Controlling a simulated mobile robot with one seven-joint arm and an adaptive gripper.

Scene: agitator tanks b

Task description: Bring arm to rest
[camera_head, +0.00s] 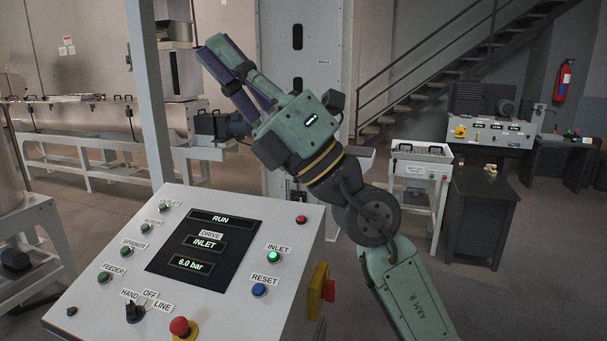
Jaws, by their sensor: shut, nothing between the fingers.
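My gripper (222,58) is at the upper middle of the head view, at the end of my green arm. It points up and to the left, raised above the far edge of the control panel (110,235). Its fingers are shut with nothing between them, and it touches nothing that I can see. My arm rises from the lower right, past the right side of the panel. The panel display (207,243) reads RUN, DRIVE INLET and 6.0 bar. The green INLET button (273,257) is lit.
A red emergency knob (180,327), a selector (134,312) and a blue RESET button (259,290) sit on the panel's near part. A pale post (147,90) stands left of my gripper. A white stand (421,160) and a dark bench (480,210) are at right. Floor between is open.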

